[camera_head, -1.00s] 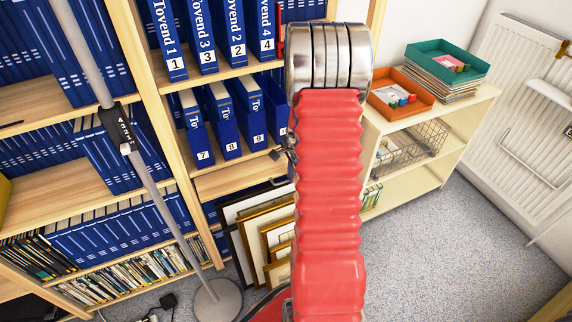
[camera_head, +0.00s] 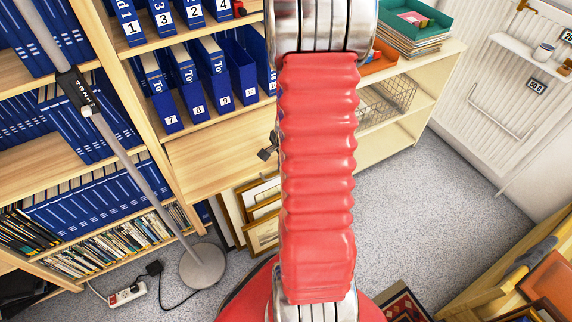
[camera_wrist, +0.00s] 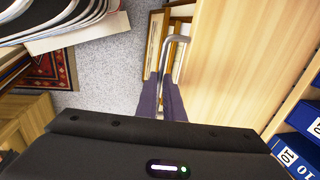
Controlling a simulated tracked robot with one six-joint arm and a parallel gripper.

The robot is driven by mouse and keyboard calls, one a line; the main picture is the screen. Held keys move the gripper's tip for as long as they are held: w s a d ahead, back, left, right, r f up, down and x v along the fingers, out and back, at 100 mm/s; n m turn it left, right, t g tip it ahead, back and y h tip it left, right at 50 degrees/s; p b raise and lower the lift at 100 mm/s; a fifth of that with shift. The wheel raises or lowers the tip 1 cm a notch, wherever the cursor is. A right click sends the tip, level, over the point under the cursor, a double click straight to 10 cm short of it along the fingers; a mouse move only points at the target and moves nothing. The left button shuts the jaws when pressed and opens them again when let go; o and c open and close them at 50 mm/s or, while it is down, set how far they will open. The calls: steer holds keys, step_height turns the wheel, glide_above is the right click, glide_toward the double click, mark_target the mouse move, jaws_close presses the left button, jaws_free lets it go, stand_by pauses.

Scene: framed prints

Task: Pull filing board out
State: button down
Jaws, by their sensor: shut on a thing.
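The filing board (camera_head: 215,155) is a pale wooden panel standing out from the shelf below the numbered blue binders. In the wrist view the board (camera_wrist: 225,60) fills the upper right, with a bent metal handle (camera_wrist: 180,42) at its edge. My gripper (camera_wrist: 172,88) has its two dark fingers closed around the handle. In the head view my red arm hides the handle and most of the gripper.
Blue binders (camera_head: 192,82) stand above the board. Framed pictures (camera_head: 262,215) lean on the floor below it. A lamp base (camera_head: 203,266) and power strip (camera_head: 127,294) stand at lower left. Grey floor (camera_head: 430,220) is clear at right; wooden furniture (camera_head: 500,285) sits at lower right.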

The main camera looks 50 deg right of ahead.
steer(key=shift+s+a, duration=0.1)
steer(key=shift+a, duration=0.15)
steer(key=c, duration=2.3)
jaws_free()
steer(key=o, duration=0.4)
steer(key=shift+d, duration=0.2)
steer(key=shift+r, duration=0.1)
step_height(320, 180, up, 13)
steer(key=s, duration=0.2)
steer(key=shift+s+a, duration=0.25)
steer(key=shift+a, duration=0.2)
steer(key=shift+r, duration=0.1)
